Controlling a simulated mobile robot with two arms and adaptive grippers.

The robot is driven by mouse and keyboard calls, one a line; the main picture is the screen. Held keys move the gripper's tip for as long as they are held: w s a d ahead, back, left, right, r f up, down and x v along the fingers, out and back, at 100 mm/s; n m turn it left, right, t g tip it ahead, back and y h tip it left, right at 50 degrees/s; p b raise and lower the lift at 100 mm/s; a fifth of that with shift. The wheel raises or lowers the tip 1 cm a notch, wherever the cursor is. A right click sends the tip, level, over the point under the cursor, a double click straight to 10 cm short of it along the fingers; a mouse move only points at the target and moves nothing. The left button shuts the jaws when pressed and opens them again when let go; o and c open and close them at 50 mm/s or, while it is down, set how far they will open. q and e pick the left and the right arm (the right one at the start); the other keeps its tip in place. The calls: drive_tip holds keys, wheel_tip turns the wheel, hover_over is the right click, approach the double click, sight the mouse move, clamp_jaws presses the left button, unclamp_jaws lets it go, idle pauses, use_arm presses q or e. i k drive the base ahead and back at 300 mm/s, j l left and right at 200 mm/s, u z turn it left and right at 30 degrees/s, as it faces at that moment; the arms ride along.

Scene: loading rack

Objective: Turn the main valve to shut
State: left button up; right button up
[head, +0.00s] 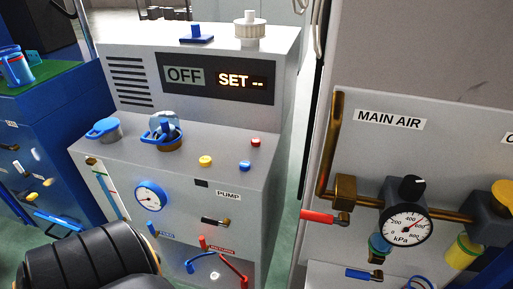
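On the grey panel at the right, a label reads MAIN AIR (389,120). A red lever handle (318,216) sticks out to the left from this valve, roughly level. To its right is a regulator with a black knob (411,187) and a round kPa gauge (405,225), its needle pointing to the upper right. Neither gripper is in view. A black ribbed part at the bottom left seems to be my arm.
A grey pump cabinet (215,75) stands at the left, its display (217,77) reading OFF and SET --. It carries buttons, a blue gauge (150,196) and several small levers. A blue-handled valve (364,274) sits below the regulator. A gap separates cabinet and panel.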

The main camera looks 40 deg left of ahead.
sight(319, 217)
drive_tip(key=u, duration=0.8)
